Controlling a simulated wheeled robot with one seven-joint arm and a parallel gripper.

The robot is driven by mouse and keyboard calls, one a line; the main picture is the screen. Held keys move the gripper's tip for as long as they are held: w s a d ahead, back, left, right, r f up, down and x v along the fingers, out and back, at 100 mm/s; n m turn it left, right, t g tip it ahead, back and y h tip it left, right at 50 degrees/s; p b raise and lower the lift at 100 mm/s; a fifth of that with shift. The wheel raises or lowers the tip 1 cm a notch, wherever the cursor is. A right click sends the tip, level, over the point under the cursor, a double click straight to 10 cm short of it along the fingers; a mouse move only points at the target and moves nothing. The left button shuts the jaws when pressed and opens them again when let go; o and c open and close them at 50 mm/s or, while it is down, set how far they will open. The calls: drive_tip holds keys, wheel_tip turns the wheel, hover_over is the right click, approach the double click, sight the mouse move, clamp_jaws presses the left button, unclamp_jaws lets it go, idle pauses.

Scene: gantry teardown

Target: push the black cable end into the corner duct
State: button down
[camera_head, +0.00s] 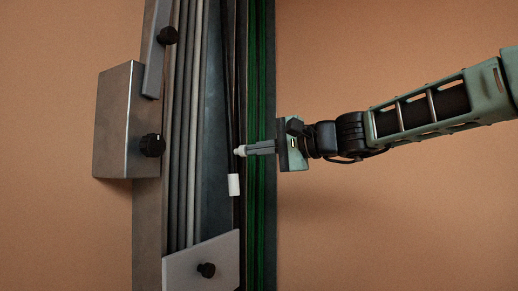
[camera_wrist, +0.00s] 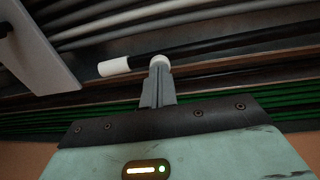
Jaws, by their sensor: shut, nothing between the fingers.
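The black cable (camera_head: 229,100) runs down the upright and ends in a white sleeve (camera_head: 234,184). In the wrist view the black cable (camera_wrist: 215,47) runs right from its white sleeve (camera_wrist: 114,67). My gripper (camera_head: 241,151) is shut and empty, its pale tips at the cable just above the sleeve. A dark channel with a brown edge (camera_wrist: 215,70) runs along the cable. I cannot tell surely which channel is the corner duct.
Several grey and black cables (camera_head: 181,120) run along the upright left of the black cable.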

sight(244, 156)
drive_tip(key=w+a+b, duration=0.1)
drive_tip(key=b, duration=0.1)
drive_tip(key=a+f+y+b, duration=0.1)
drive_tip(key=b, duration=0.1)
drive_tip(key=shift+w+a+f, duration=0.15)
drive_tip(key=shift+w+a, duration=0.2)
drive_tip(key=shift+w+a+b, duration=0.2)
drive_tip(key=shift+a+b, duration=0.1)
drive_tip(key=shift+b, duration=0.15)
drive_tip(key=shift+a+t+b, duration=0.1)
drive_tip(key=shift+t+b, duration=0.2)
drive_tip(key=shift+r, duration=0.25)
